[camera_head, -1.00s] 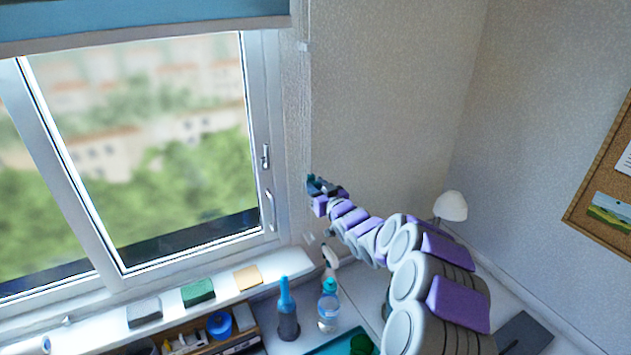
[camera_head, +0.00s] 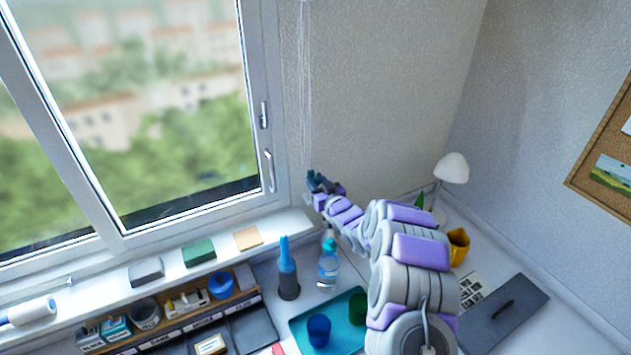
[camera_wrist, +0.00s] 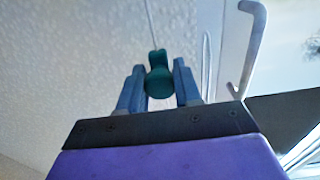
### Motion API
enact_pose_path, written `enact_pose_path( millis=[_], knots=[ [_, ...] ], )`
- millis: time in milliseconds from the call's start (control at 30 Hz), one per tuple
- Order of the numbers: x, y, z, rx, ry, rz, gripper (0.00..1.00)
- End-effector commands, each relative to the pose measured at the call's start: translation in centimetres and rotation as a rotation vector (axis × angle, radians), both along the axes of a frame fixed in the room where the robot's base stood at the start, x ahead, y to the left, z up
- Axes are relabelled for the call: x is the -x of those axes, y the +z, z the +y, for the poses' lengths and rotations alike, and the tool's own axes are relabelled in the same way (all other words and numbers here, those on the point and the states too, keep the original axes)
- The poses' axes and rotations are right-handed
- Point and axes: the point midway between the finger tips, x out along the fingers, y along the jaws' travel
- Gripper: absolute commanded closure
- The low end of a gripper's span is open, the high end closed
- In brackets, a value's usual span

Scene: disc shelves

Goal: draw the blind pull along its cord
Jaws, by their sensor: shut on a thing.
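The blind pull (camera_wrist: 159,80) is a teal knob on a thin pale cord (camera_wrist: 152,28) in the wrist view. My gripper (camera_wrist: 160,88) has its two blue fingers on either side of the pull and is shut on it. In the head view my gripper (camera_head: 314,182) is small, beside the right edge of the window frame, and the pull is hard to make out there. Thin cords (camera_head: 304,80) run up the wall above it. The blind itself is out of the head view now.
The window (camera_head: 150,110) with its handle (camera_head: 269,170) is left of my gripper. A white lamp (camera_head: 452,168) stands to the right. The wall beside the cords is bare.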

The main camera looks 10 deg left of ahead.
Motion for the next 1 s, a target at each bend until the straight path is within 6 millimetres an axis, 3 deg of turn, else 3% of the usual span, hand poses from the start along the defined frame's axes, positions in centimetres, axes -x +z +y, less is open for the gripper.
enact_pose_path(
  millis=[67,100,300,667,1000],
  knots=[
    [0.2,-0.6,0.0,0.004,0.002,0.012,1.00],
    [0.2,-0.7,0.0,0.005,0.002,0.012,0.65],
    [0.1,-0.4,0.1,0.003,0.001,0.009,0.46],
    [0.4,-0.2,-0.2,0.002,0.000,0.005,0.45],
    [3.9,-0.3,-2.7,0.001,-0.002,0.011,0.45]
  ],
)
